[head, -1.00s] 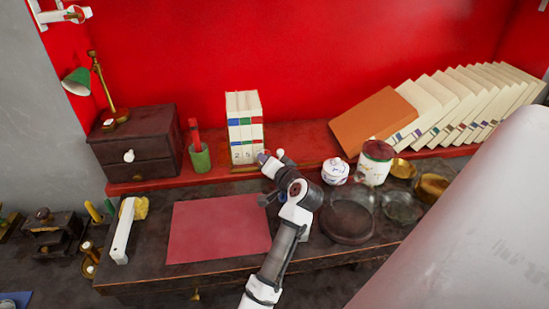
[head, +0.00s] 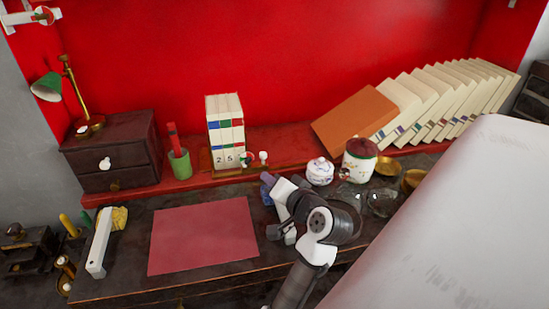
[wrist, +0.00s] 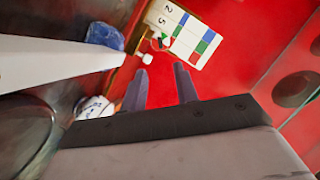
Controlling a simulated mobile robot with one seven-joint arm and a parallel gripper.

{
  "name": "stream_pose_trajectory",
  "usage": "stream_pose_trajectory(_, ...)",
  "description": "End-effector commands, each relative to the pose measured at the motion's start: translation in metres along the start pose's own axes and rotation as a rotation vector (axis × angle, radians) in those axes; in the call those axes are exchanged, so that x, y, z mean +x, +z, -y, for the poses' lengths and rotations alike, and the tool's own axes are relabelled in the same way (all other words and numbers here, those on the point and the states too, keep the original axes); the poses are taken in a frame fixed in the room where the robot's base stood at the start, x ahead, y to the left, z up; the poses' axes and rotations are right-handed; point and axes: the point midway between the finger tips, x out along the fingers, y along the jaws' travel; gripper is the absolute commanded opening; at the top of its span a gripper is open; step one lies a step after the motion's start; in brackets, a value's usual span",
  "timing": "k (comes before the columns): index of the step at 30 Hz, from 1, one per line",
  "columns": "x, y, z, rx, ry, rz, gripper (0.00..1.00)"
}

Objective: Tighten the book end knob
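A brass book end (head: 227,172) holds upright cream books (head: 225,120) with coloured bands on the red shelf. A small white knob (head: 263,155) shows at its right side; a second small round piece (head: 247,160) sits beside it. The wrist view shows the brass frame (wrist: 137,35), the white knob (wrist: 147,58) and the book spines (wrist: 190,35). My gripper (head: 268,184) is in front of and below the book end, apart from the knob. In the wrist view my gripper (wrist: 160,80) has two separated fingers with nothing between them.
A lidded white pot (head: 320,171) and a red-lidded jar (head: 359,160) stand close to the right of my gripper. A green pen cup (head: 179,164) stands left of the books. A red mat (head: 200,236) lies clear on the desk. Tilted books (head: 450,95) lean at the right.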

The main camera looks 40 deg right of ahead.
Motion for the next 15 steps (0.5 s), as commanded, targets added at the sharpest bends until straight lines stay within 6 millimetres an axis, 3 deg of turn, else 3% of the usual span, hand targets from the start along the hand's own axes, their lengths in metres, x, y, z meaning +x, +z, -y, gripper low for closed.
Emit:
stream_pose_trajectory(2,0.000,0.000,0.000,0.000,0.000,0.000,0.30)
stream_pose_trajectory(8,0.003,0.000,0.002,-0.060,0.029,-0.003,0.53)
stream_pose_trajectory(15,0.017,0.006,0.013,-0.430,0.203,-0.012,0.53)
